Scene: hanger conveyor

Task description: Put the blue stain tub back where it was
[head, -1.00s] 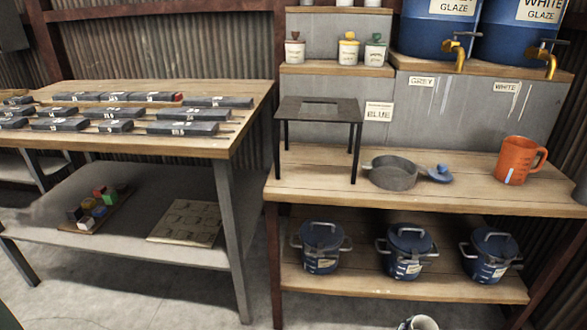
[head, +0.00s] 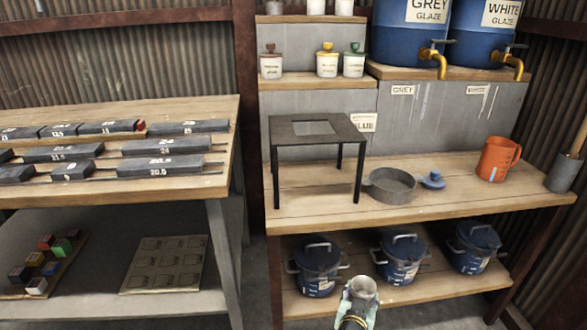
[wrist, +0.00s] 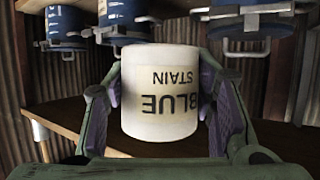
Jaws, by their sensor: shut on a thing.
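The blue stain tub (wrist: 160,92) is white, with its "BLUE STAIN" label upside down in the wrist view, as is the scene around it. My gripper (wrist: 162,100) is shut on its sides. In the head view the tub (head: 363,287) is at the bottom, in front of the lower shelf, looking roughly upright and lidless. A small blue lid (head: 432,181) with a knob lies on the bench beside a grey pan (head: 390,186). A "BLUE" sign (head: 364,122) is on the wall behind a dark stand (head: 318,130).
Three lidded tubs stand on the upper ledge (head: 318,83): brown, yellow (head: 327,62) and green. An orange jug (head: 497,160) stands at the bench's right. Three blue pots, one at the left (head: 318,268), fill the lower shelf. The bench front (head: 420,212) is clear.

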